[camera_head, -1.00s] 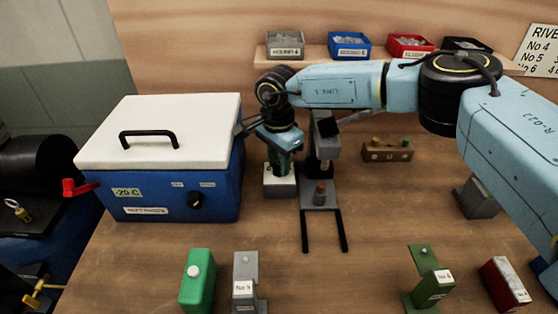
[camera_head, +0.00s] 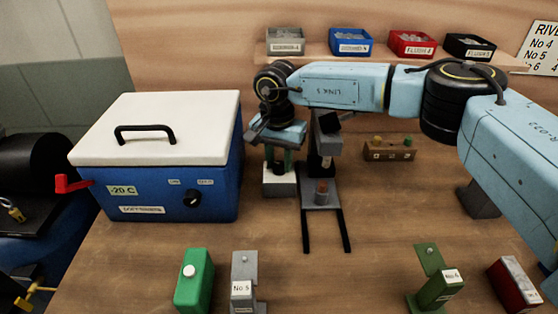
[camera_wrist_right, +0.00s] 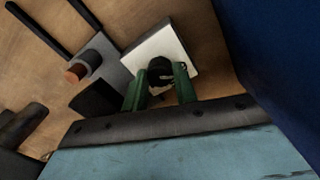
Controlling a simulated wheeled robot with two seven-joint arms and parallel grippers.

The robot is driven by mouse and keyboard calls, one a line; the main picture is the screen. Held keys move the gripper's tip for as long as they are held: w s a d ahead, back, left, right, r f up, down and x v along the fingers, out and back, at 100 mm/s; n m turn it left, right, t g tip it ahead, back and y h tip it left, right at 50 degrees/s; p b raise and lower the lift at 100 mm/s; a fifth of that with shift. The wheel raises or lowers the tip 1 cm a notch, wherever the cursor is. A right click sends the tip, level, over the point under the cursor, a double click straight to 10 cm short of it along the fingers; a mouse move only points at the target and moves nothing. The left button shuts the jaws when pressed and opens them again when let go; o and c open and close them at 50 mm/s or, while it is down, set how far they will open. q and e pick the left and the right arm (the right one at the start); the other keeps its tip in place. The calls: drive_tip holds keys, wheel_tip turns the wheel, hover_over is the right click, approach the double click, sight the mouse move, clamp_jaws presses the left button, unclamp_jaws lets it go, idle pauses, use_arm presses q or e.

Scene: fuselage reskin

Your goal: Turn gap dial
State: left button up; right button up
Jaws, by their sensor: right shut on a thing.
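The gap dial (camera_wrist_right: 160,72) is a black round knob on top of a white-topped block (camera_wrist_right: 178,42), seen from above in the right wrist view. In the head view the block (camera_head: 280,188) stands on the bench beside the grey press-like stand (camera_head: 318,198). My right gripper (camera_head: 279,166) points down over the block. Its green fingers (camera_wrist_right: 160,80) are on both sides of the knob and shut on it. The fingers and hand hide part of the dial, and I cannot read any marking on it. My left gripper is not in view.
The blue cooler box (camera_head: 160,190) with a white lid stands close left of the gripper. Grey, blue, red and black bins sit on the shelf (camera_head: 375,60) behind. Green and grey tools (camera_head: 195,278) stand in front. The bench middle is clear.

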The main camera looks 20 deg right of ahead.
sight(278, 164)
drive_tip(key=shift+r, duration=0.1)
idle(0.3)
drive_tip(key=o, duration=1)
drive_tip(key=shift+c, duration=0.2)
wheel_tip(278, 164, up, 13)
drive_tip(key=shift+a+r, duration=0.15)
drive_tip(key=shift+w, duration=0.1)
